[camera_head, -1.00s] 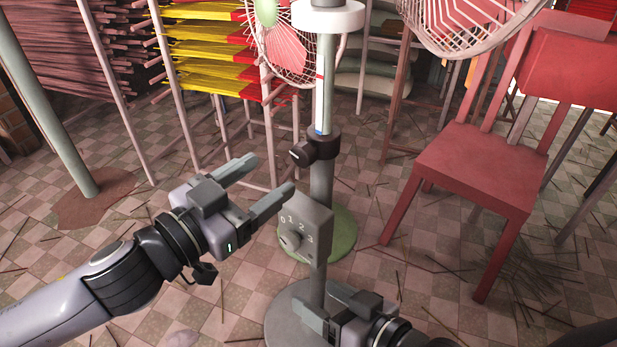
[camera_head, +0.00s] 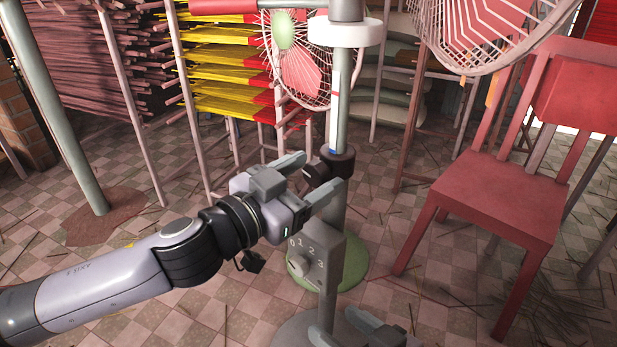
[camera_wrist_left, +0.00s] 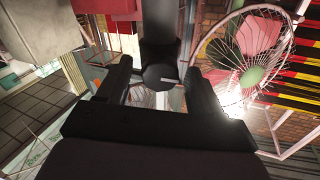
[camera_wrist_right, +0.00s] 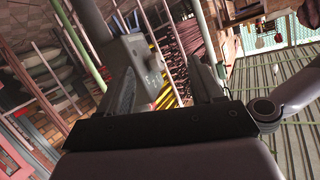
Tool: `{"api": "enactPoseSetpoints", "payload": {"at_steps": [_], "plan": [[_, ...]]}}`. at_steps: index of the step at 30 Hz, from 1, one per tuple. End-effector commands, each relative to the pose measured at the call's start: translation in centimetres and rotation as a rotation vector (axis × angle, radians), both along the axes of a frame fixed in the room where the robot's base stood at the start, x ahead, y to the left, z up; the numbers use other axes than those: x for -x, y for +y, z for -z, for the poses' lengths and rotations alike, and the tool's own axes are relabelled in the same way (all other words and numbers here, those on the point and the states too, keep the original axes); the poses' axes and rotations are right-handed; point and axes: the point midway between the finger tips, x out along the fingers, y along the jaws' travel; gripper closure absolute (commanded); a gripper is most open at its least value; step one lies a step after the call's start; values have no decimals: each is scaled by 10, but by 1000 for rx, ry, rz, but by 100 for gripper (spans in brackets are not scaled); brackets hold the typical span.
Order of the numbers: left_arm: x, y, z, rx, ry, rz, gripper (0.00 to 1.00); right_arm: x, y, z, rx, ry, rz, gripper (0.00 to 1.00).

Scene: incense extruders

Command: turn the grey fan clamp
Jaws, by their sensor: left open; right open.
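The dark grey clamp (camera_head: 338,165) is a collar with a side knob on the grey fan pole (camera_head: 341,110). Its round knob (camera_wrist_left: 160,76) shows in the left wrist view, lying between the two finger tips. My left gripper (camera_head: 319,176) is open, one finger on each side of the knob; I cannot tell whether either touches it. My right gripper (camera_wrist_right: 168,82) is open and empty, low by the pole, partly cut off at the head view's bottom edge.
A grey switch box (camera_head: 316,258) with numbers and a dial sits on the pole below the clamp. A white collar (camera_head: 342,31) is above. A red chair (camera_head: 495,195) stands right. Racks of yellow and red incense (camera_head: 225,83) stand behind. Checkered floor lies open at front left.

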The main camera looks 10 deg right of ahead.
Motion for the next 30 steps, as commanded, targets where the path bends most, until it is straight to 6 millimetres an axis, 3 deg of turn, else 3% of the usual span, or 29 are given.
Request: {"api": "enactPoseSetpoints", "payload": {"at_steps": [2,7,17,26,30], "plan": [[0,0,0,0,0,0,34,0,0,0,0,-1,0,34],[0,0,0,0,0,0,89,0,0,0,0,-1,0,34],[0,0,-1,-17,-21,0,90,1,1,-4,-10,9,-4,34],[1,0,-3,-118,-158,-1,90,-3,15,-6,-80,108,-27,34],[1,0,-3,-193,-259,-1,90,1,2,-9,-3,104,3,34]]}}
